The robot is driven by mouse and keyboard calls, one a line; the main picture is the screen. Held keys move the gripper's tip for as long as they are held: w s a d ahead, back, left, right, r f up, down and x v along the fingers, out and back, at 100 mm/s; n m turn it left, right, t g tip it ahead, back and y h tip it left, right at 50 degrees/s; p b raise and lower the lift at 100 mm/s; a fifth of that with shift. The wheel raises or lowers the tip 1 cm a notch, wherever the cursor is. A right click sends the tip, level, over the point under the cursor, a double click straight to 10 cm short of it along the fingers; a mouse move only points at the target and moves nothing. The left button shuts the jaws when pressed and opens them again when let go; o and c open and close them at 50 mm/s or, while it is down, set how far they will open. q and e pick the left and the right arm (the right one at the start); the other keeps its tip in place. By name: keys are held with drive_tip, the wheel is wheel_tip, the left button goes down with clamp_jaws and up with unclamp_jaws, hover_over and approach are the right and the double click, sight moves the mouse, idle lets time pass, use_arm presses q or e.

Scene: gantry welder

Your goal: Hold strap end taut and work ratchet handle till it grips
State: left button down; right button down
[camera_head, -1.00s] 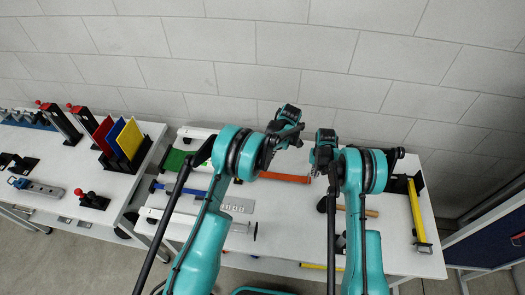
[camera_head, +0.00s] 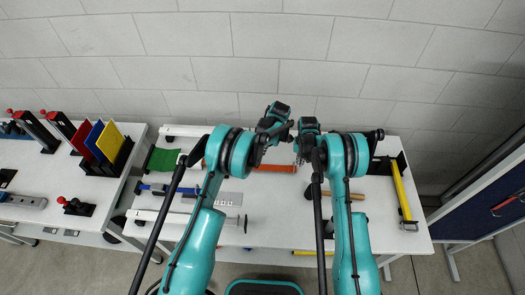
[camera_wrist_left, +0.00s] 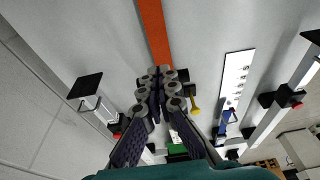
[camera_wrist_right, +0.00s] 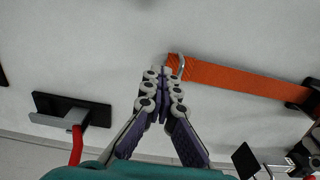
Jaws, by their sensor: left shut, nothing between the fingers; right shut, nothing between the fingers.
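The orange strap (camera_head: 277,168) lies on the white table, partly hidden behind my grippers and left arm. In the left wrist view the strap (camera_wrist_left: 154,32) runs up from my fingertips. In the right wrist view the strap (camera_wrist_right: 245,82) ends in a metal hook (camera_wrist_right: 181,66) just beside my fingertips; a dark fitting (camera_wrist_right: 303,96), perhaps the ratchet, is at its other end. My left gripper (camera_head: 274,115) is shut and empty near the strap; its fingertips (camera_wrist_left: 161,72) also show. My right gripper (camera_head: 305,138) is shut and empty; its fingertips (camera_wrist_right: 163,72) are next to the hook. Contact is unclear.
White clamps (camera_head: 168,217), a blue-handled tool (camera_head: 165,188) and a green piece (camera_head: 163,160) lie left. A second table holds coloured plates (camera_head: 100,142). A wall is behind; a blue panel (camera_head: 480,205) stands right.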

use_arm(q)
drive_tip(key=a+r+v, duration=0.1)
drive_tip(key=a+v, duration=0.1)
drive_tip(key=v, duration=0.7)
drive_tip(key=a+r+h, duration=0.4)
drive_tip(key=a+h, duration=0.2)
drive_tip(key=a, duration=0.2)
drive_tip(key=x, duration=1.3)
drive_tip(key=shift+d+f, duration=0.2)
drive_tip(key=shift+d, duration=0.15)
